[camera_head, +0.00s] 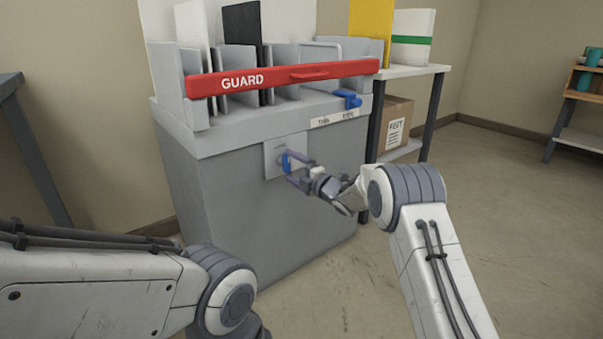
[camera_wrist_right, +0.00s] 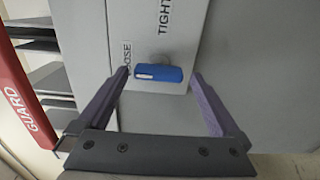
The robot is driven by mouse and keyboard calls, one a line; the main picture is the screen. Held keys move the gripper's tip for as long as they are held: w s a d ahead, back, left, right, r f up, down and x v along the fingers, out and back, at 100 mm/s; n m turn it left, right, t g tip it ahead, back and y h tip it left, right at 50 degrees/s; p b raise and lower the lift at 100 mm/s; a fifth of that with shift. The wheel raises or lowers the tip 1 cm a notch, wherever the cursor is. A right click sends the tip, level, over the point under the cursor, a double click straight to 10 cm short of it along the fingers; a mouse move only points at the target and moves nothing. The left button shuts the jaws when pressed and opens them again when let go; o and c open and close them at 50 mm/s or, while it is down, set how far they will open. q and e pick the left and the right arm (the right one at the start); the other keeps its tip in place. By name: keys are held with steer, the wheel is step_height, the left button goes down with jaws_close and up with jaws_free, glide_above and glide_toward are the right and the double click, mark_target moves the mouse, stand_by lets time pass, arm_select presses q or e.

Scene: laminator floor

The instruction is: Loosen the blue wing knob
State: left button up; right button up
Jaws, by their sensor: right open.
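The blue wing knob (camera_head: 286,162) sits on a light plate (camera_head: 272,160) on the front of the grey machine (camera_head: 230,200). In the right wrist view the knob (camera_wrist_right: 158,73) lies between the two fingers, with labels reading "TIGHT" and a partly hidden "OOSE" beside it. My right gripper (camera_head: 297,172) is open at the knob, one finger on each side with gaps to it in the right wrist view (camera_wrist_right: 160,78). I cannot tell how deep the fingers reach. My left arm shows at lower left; its gripper is out of view.
A red guard bar (camera_head: 290,77) crosses the machine's top front, and it also shows in the right wrist view (camera_wrist_right: 22,105). A second blue part (camera_head: 348,98) sits at the top right. A shelf (camera_head: 410,71) with a box (camera_head: 396,122) stands right; open floor lies beyond.

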steer(key=p+v, duration=0.3)
steer(key=v, duration=0.7)
steer(key=shift+p, duration=0.3)
steer(key=shift+a, duration=0.1)
steer(key=s+a+r+m+g+h+p, duration=0.2)
steer(key=s+a+r+m+h+p, duration=0.15)
steer(key=s+m, duration=0.2)
steer(key=s+a+r+m+g+h+p, duration=0.2)
steer(key=s+a+r+m+h+p, duration=0.15)
steer(key=s, duration=0.35)
steer(key=s+d+r+m+g+h+p, duration=0.1)
steer(key=s+d+r+m+g+p, duration=0.3)
steer(key=s, duration=1.5)
steer(key=s+d+m+g+h+p, duration=0.15)
steer(key=s+m+g, duration=0.45)
steer(key=s, duration=1.2)
step_height(320, 180, up, 37)
steer(key=p, duration=3.7)
steer(key=shift+w+a+n+g, duration=0.3)
steer(key=shift+a+n, duration=0.1)
steer(key=shift+a, duration=0.1)
